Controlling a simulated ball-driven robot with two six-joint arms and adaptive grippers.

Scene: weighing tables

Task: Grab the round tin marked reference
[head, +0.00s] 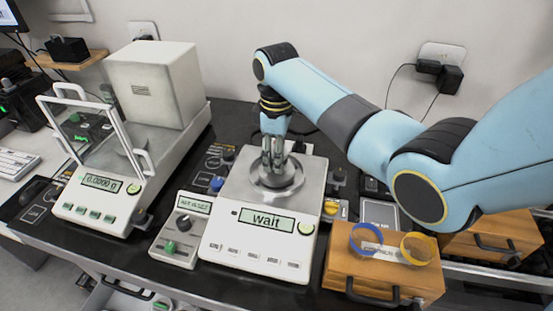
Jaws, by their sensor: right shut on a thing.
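My right gripper (272,165) points down over the round metal pan (290,189) of the middle balance (264,222). It is shut on a small metallic thing that its fingers mostly hide. I cannot tell whether this thing is the round tin, and no reference marking can be read. I cannot tell whether the held thing touches the pan. The balance display reads "wait". My left gripper is not in view.
A second balance (97,195) with a glass-framed shield and tall white housing stands at the left. A small control box (181,229) sits between the balances. A wooden box (383,273) at the right bears a blue and a yellow ring. My right arm spans the right side.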

